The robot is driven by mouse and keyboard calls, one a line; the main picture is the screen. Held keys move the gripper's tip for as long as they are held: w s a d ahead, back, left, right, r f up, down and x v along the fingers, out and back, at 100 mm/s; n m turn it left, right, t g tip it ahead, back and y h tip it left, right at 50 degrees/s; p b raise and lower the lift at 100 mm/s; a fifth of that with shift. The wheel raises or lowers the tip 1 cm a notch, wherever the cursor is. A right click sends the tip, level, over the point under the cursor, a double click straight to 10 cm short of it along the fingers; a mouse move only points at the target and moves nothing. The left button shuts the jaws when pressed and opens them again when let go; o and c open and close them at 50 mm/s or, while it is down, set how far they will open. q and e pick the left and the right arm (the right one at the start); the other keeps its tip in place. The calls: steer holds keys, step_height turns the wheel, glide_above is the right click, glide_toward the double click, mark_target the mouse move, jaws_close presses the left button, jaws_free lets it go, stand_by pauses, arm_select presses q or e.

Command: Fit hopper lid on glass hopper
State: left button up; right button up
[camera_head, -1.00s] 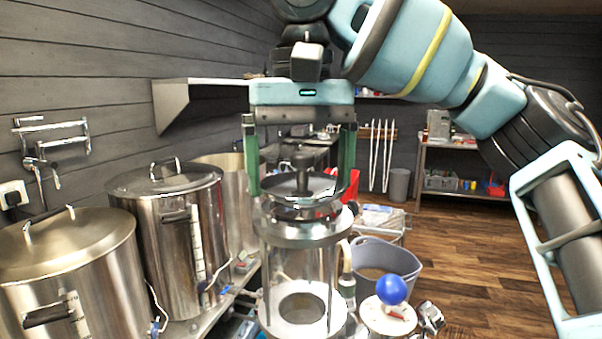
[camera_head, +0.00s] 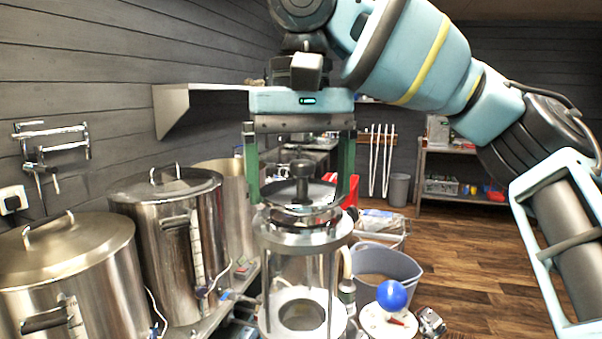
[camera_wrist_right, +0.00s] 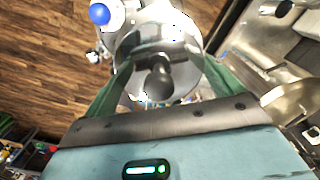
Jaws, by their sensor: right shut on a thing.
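The hopper lid (camera_head: 301,192) is a round metal disc with a dark knob on top. My right gripper (camera_head: 301,196) is shut on it, one green finger on each side. The lid also shows between the fingers in the right wrist view (camera_wrist_right: 185,76), where its knob points at the camera. The glass hopper (camera_head: 274,272) is a clear cylinder with a metal rim, standing upright directly under the lid. The lid looks roughly level and just over the hopper's top; I cannot tell whether they touch. My left gripper is not in view.
Steel kettles (camera_head: 70,265) stand on the left by a grey wall. A blue ball (camera_head: 392,295) on a white-topped item and a grey bucket (camera_head: 410,268) are right of the hopper. A wall shelf (camera_head: 172,110) is at the upper left. Wooden floor is open on the right.

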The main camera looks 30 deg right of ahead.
mark_target(301, 160)
steer(key=shift+f, duration=0.65)
steer(key=o, duration=0.8)
steer(key=shift+c, duration=0.2)
steer(key=shift+r, duration=5.5)
steer(key=shift+f, duration=0.1)
